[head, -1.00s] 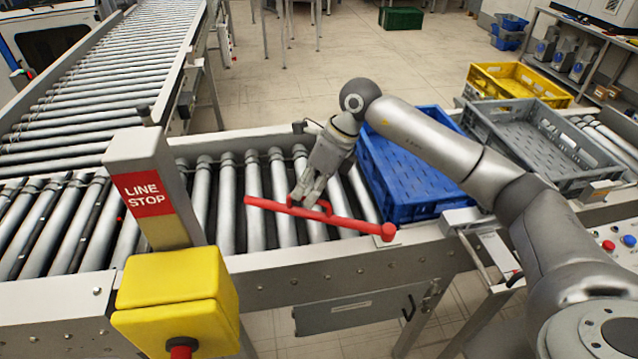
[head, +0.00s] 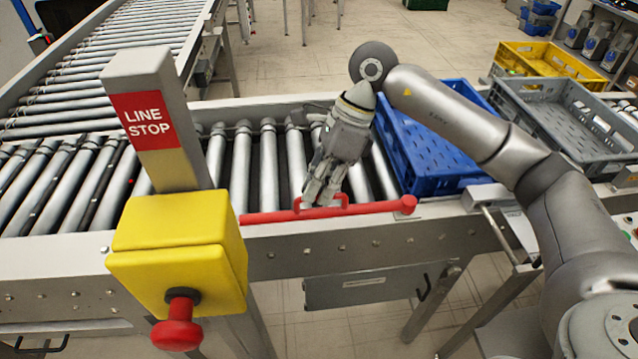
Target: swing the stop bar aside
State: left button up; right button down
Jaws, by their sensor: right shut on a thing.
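The red stop bar (head: 375,208) lies along the near edge of the roller conveyor, roughly parallel to the side rail. Its round pivot end is at the right, on the near rail. A small red loop handle stands up from the bar. My right gripper (head: 322,200) reaches down from above and is shut on the bar's handle; the fingers partly hide it. My left gripper is not in view.
A blue crate (head: 462,180) sits on the rollers right of my gripper, with a grey crate (head: 528,123) and a yellow crate (head: 538,57) beyond. A LINE STOP post (head: 165,160) and a yellow box (head: 180,240) with a red button (head: 177,335) stand at the front left. Rollers left of the blue crate are clear.

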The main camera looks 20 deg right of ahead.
jog(key=c, duration=1.8)
grip_release()
jog(key=shift+s, duration=0.1)
jog(key=shift+r, duration=0.1)
jog(key=s+v, duration=0.1)
jog(key=v, duration=1.1)
jog(key=shift+w, duration=0.45)
